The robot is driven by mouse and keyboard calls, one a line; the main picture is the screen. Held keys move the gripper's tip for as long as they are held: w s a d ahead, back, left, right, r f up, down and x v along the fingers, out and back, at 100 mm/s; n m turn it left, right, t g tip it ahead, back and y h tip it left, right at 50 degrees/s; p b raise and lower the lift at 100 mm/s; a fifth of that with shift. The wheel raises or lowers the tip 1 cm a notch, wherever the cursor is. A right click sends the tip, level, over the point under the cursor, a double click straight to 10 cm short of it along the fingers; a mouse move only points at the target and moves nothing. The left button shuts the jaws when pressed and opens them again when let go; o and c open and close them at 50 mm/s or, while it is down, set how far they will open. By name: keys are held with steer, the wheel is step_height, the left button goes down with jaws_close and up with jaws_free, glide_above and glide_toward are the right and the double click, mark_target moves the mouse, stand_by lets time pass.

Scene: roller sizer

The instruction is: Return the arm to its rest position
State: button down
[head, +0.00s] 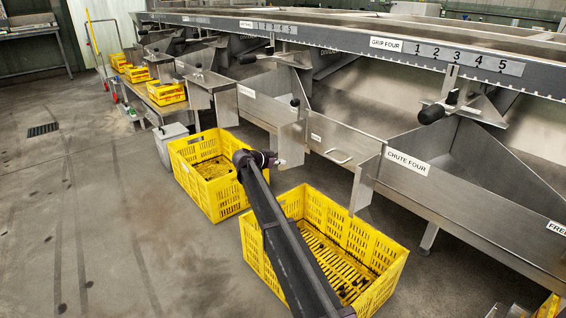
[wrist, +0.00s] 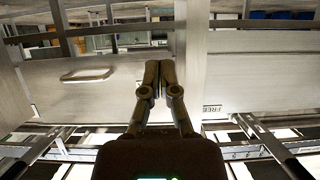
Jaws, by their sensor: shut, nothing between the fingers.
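My gripper (wrist: 159,66) shows in the wrist view with its two fingers together. It is shut and empty, in front of bare steel panels. In the head view my dark arm (head: 285,235) reaches up from the bottom edge, over the nearest yellow crate. Its far end is near the gap between the two large crates. I cannot make out the gripper's fingers in the head view.
The steel sizer with its chutes (head: 440,185) runs along the right. A handled panel (wrist: 87,75) shows in the wrist view. The floor (head: 80,220) at left is clear.

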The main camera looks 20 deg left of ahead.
steer(key=shift+d, duration=0.1)
steer(key=s+d+f+n+g+p, duration=0.1)
steer(key=s+d+g+p, duration=0.3)
steer(key=d, duration=1.4)
steer(key=s+d+f+n+g+p, duration=0.1)
steer(key=s+d+g, duration=0.3)
steer(key=d, duration=1.4)
steer(key=s+d+r+n+g+y+p, duration=0.1)
steer(key=s+d+n+g+y+p, duration=0.15)
steer(key=s+d, duration=1)
steer(key=s+d+r+n+g+y+p, duration=0.1)
steer(key=s+d+y+p, duration=0.2)
steer(key=s+d, duration=0.9)
steer(key=s+a+r+p, duration=0.1)
steer(key=r+p, duration=1.8)
steer(key=s+a+r+p, duration=0.2)
steer(key=r+p, duration=1.6)
steer(key=p, duration=0.1)
steer(key=shift+r, duration=0.4)
steer(key=shift+y, duration=0.25)
